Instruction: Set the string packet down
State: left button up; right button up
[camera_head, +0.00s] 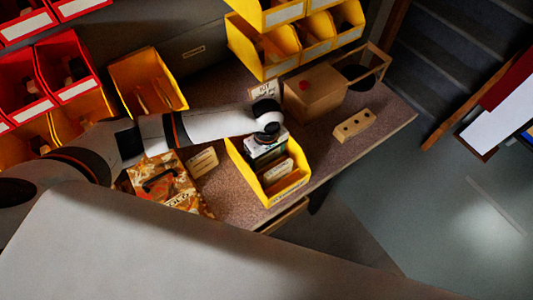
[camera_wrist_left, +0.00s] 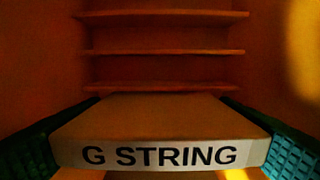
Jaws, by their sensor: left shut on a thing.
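The string packet (camera_wrist_left: 160,120) fills the lower part of the left wrist view, a tan flat packet with a white front edge reading "G STRING". My left gripper (camera_head: 266,156) is shut on it, with one teal-padded finger at each side of the packet. In the head view this gripper points down into a yellow open bin (camera_head: 290,190) on the bench. A small pale label (camera_head: 277,173) shows inside that bin. The wrist view shows orange walls and several ledges (camera_wrist_left: 165,52) beyond the packet. Whether the packet touches the bin floor is hidden. My right gripper is not in view.
A cardboard box (camera_head: 314,92) and a wooden block with holes (camera_head: 354,125) stand to the right on the bench (camera_head: 392,118). A patterned box (camera_head: 165,185) and a small card (camera_head: 202,162) lie left of the bin. Yellow bins (camera_head: 290,45) stand behind.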

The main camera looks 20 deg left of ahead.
pick_arm(q)
jog(key=o, duration=0.9)
notch_tip(320, 180, up, 12)
jog(key=shift+r+b, duration=0.1)
jog(key=shift+b, duration=0.4)
